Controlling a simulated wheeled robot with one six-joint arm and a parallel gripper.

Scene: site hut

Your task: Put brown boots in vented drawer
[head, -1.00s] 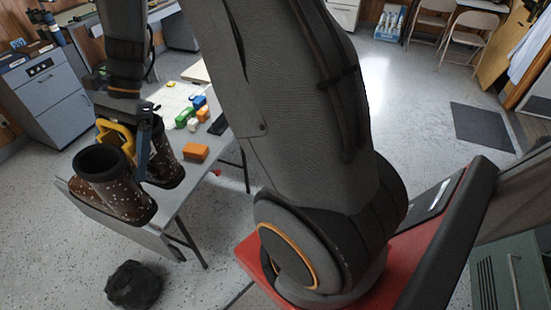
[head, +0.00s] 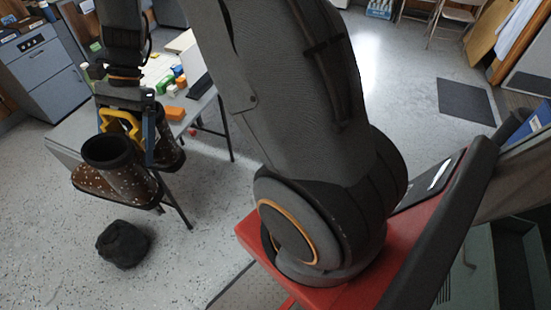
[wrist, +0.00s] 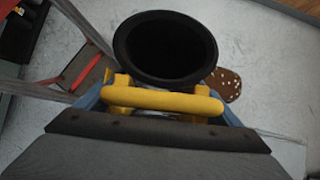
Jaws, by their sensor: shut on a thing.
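The brown boots (head: 126,180) with white speckles and dark open tops hang as a pair at the left of the head view. My gripper (head: 140,128) is shut on their yellow handle (head: 118,118), holding them clear of the floor. The wrist view shows the handle (wrist: 165,100) between the blue fingers, one dark boot opening (wrist: 165,48), and a speckled brown toe (wrist: 228,85). A grey-green unit with vent slits (head: 449,288) stands at the lower right of the head view, partly cut off. A dark open space (head: 520,250) shows beside it; I cannot tell whether this is the drawer's inside.
A grey folding table (head: 70,140) with colored blocks stands behind the boots. A black bundle (head: 123,244) lies on the floor below. A dark mat (head: 465,101) lies at the right, with folding chairs (head: 438,15) beyond.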

